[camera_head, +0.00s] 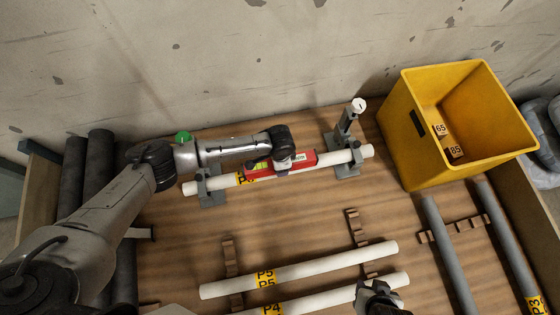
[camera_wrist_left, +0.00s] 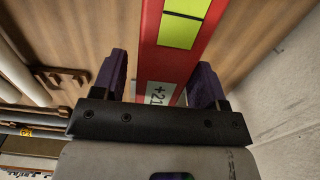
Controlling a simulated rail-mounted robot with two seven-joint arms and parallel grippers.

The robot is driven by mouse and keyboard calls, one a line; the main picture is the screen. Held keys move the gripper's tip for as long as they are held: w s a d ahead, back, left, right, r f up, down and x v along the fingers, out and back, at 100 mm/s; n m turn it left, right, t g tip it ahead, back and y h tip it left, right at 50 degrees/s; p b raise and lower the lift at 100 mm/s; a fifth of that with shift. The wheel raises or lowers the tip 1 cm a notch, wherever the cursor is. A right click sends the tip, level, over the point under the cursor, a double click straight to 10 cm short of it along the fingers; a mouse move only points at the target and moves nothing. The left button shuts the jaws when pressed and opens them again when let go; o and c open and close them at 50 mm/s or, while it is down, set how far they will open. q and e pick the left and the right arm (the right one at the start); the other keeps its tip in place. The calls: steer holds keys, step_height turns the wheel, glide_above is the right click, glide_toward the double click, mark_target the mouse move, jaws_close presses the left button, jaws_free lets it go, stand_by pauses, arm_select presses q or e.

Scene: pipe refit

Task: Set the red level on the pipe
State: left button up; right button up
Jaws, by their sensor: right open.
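The red level (camera_head: 310,158) has yellow-green windows and lies along the white pipe (camera_head: 226,181), which rests in two grey holders. Whether the level touches the pipe is hard to tell. My left gripper (camera_head: 283,161) is down over the level's middle. In the left wrist view its dark fingers (camera_wrist_left: 160,80) straddle the level (camera_wrist_left: 170,65), with a gap showing on one side; a label reading "+21" shows between them. My right gripper (camera_head: 378,290) is open at the bottom of the head view, close to the lower pipe marked P4 (camera_head: 325,299).
A yellow bin (camera_head: 405,135) stands at the back right. A pipe marked P5 (camera_head: 340,262) lies on wooden racks in front. Grey pipes (camera_head: 450,250) lie at the right, dark pipes (camera_head: 97,160) at the left. A concrete wall is behind; bare wood separates the holders from P5.

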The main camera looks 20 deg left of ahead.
arm_select(q)
steer(key=shift+o, duration=0.6)
steer(key=shift+r, duration=0.1)
steer(key=shift+r, duration=0.3)
step_height(320, 180, up, 13)
steer(key=p, duration=0.3)
steer(key=shift+w, duration=0.1)
